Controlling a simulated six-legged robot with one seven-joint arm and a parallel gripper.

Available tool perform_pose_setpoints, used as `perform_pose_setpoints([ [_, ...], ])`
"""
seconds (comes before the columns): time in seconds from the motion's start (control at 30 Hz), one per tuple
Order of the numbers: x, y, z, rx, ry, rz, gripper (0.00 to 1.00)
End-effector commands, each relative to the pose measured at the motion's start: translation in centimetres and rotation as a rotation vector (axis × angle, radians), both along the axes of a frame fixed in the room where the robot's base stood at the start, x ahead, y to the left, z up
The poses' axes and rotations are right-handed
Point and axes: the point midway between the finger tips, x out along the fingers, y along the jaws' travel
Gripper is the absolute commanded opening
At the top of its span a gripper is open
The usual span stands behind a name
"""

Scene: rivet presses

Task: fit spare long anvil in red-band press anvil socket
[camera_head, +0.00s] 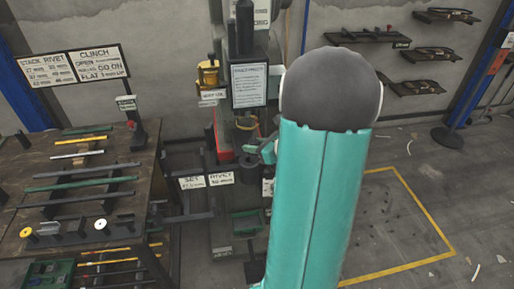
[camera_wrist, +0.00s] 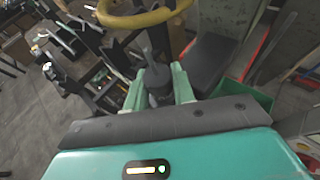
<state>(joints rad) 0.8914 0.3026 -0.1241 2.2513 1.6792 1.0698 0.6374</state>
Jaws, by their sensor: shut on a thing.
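My gripper (camera_wrist: 158,88) is shut on a dark grey round piece with a narrow stem pointing up, the long anvil (camera_wrist: 158,95). In the head view my gripper (camera_head: 263,150) is at the front of the press (camera_head: 248,85), low in its throat and largely hidden by my teal arm. A red strip (camera_head: 222,131) runs up the press's left side; red edging also shows in the wrist view (camera_wrist: 262,45). A yellow ring (camera_wrist: 145,16) is beyond the anvil. I cannot make out the anvil socket or whether the anvil touches it.
A workbench (camera_head: 60,165) with several coloured rods stands at the left. Label plates (camera_head: 207,181) stick out in front of the press. A green tray (camera_head: 246,222) sits low on the press; a green bin (camera_wrist: 255,104) shows in the wrist view. Yellow-lined floor (camera_head: 395,225) at right is clear.

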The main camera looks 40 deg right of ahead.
Motion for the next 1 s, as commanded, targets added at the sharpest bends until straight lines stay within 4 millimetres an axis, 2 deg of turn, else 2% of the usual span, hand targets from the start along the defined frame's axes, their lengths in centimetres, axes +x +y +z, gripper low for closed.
perform_pose_setpoints([
  [0.47,2.7,-0.3,0.1,-0.001,-0.001,0.002,0.00],
  [1.0,2.6,-0.3,-2.9,0.000,0.000,0.001,0.00],
])
